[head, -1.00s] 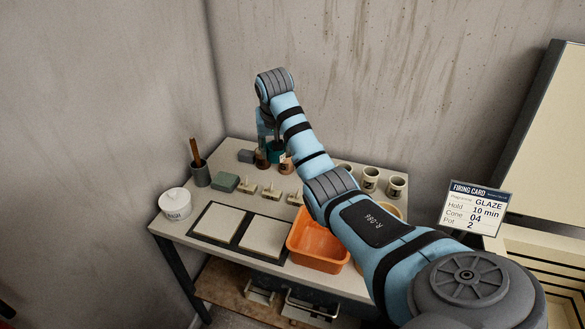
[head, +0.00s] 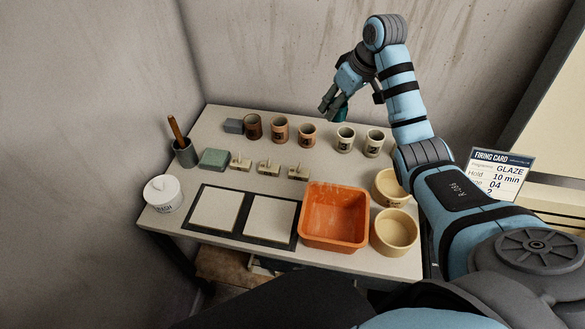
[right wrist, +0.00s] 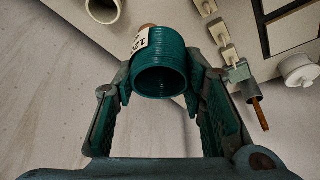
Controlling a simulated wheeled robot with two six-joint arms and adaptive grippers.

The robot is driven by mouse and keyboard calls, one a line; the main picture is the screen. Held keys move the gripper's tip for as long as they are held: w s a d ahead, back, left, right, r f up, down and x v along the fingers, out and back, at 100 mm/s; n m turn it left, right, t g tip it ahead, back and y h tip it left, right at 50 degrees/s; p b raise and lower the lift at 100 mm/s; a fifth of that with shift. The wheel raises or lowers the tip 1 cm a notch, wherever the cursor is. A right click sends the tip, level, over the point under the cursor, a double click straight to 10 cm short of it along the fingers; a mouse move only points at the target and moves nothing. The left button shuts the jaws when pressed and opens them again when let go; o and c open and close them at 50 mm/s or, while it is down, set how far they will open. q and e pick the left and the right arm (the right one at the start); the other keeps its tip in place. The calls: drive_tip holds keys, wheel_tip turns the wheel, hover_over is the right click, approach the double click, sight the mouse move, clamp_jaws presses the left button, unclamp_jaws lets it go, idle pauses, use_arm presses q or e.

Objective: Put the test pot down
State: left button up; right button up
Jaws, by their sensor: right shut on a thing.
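The test pot (right wrist: 160,72) is a ribbed teal cylinder with a white label, partly legible, on its side. My right gripper (right wrist: 158,82) is shut on it, a finger on each side. In the head view the teal pot (head: 341,114) shows small, partly hidden by the right gripper (head: 333,102), which holds it over the back of the table, above the row of pots. My left gripper is not in view.
On the table (head: 225,172) stand a brown pot (head: 252,128), two orange-brown pots (head: 280,132) and two beige pots (head: 345,140). Stilts (head: 268,168), tiles (head: 216,210), an orange tub (head: 335,218) and cream bowls (head: 396,230) are nearer. A wall rises behind.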

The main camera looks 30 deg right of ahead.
drive_tip(key=s+n, duration=0.1)
drive_tip(key=s+a+f+n+y, duration=0.1)
drive_tip(key=n, duration=0.1)
drive_tip(key=shift+a, duration=0.3)
drive_tip(key=f+b, duration=0.1)
drive_tip(key=f, duration=0.5)
drive_tip(key=f+b, duration=0.1)
drive_tip(key=f, duration=0.5)
drive_tip(key=f+b, duration=0.1)
drive_tip(key=f, duration=0.6)
drive_tip(key=shift+w, duration=0.25)
drive_tip(key=shift+f, duration=0.2)
drive_tip(key=o, duration=1.1)
drive_tip(key=shift+o, duration=0.2)
drive_tip(key=p+v, duration=0.2)
drive_tip(key=v, duration=1)
drive_tip(key=shift+r+p, duration=0.25)
drive_tip(key=shift+p, duration=0.05)
